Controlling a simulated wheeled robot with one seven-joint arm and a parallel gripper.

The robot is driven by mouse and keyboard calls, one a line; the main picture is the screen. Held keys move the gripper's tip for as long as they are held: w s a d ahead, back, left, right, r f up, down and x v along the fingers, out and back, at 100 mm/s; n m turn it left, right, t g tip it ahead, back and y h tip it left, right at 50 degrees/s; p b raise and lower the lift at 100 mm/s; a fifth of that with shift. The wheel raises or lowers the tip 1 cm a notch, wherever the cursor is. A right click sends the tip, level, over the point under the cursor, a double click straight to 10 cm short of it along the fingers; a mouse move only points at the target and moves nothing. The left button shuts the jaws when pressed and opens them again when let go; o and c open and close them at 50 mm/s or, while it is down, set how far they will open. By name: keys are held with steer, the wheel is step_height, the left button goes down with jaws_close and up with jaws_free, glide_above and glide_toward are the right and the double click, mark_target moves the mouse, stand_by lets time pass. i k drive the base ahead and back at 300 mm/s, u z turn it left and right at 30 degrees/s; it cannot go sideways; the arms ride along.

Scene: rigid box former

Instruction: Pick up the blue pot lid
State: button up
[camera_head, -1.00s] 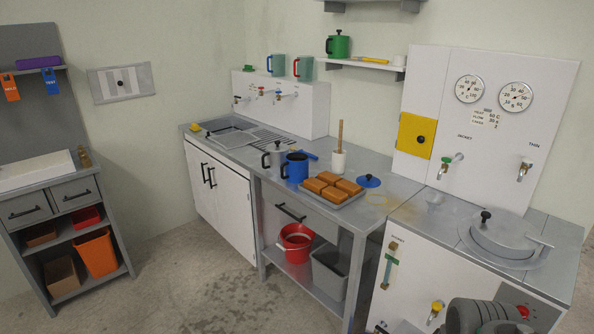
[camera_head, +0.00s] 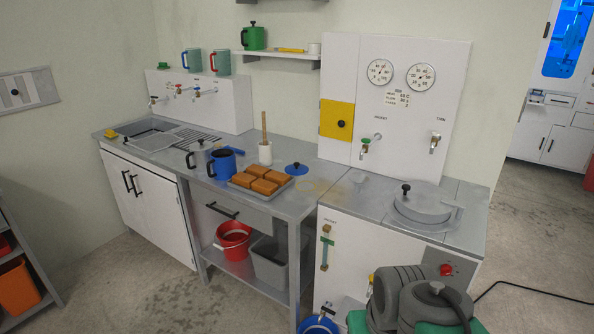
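The blue pot lid (camera_head: 296,169) lies on the grey counter (camera_head: 330,172), just right of and behind the tray of brown blocks. It is a small round blue disc with a dark knob on top. Nothing covers it. A blue pot (camera_head: 221,164) with a black handle stands on the counter to the left of the tray. Grey rounded parts of my arm show at the bottom right, well in front of the counter. I do not see my gripper's fingers.
The tray (camera_head: 243,186) of brown blocks (camera_head: 263,180) sits at the counter's front edge. A white crock (camera_head: 265,153) with a wooden handle stands behind it. A white panel with gauges and taps (camera_head: 400,105) rises to the right. A red bucket (camera_head: 233,240) is on the lower shelf.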

mark_target(296, 169)
steer(key=u, duration=0.4)
steer(key=i, duration=0.5)
steer(key=u, duration=0.85)
steer(key=i, duration=2)
steer(key=z, duration=0.7)
